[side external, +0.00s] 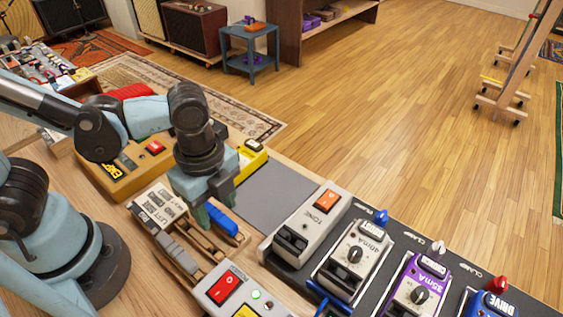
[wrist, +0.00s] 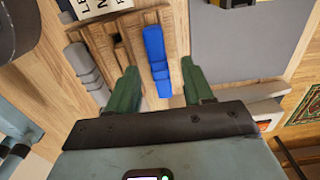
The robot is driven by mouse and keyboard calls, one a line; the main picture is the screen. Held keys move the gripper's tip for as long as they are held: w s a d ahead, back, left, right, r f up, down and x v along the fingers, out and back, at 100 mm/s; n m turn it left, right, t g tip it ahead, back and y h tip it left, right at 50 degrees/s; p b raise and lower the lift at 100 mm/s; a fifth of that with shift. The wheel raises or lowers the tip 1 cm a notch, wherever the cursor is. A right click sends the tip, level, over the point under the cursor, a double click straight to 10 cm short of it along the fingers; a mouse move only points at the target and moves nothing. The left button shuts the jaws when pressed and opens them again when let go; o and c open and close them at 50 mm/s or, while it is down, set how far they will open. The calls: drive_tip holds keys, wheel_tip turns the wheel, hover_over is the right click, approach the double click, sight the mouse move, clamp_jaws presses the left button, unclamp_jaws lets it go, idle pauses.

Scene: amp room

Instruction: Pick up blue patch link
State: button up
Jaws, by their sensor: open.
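The blue patch link (wrist: 154,48) is a bright blue bar lying in a wooden slotted holder (wrist: 174,22). In the side external view the blue patch link (side external: 223,221) shows partly behind the fingers of my gripper (side external: 212,203). My gripper is open, pointing down over the holder, with nothing held. How high the fingertips are above the link is hard to tell.
Grey links (wrist: 84,66) lie in the holder left of the blue one. A grey mat (side external: 275,192) lies beyond the holder. A white pedal with a red switch (side external: 226,287) and a tone pedal (side external: 306,227) stand close by. A yellow-brown box (side external: 130,165) stands behind.

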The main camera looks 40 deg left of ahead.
drive_tip(key=shift+f, duration=0.6)
drive_tip(key=shift+f, duration=0.2)
clamp_jaws()
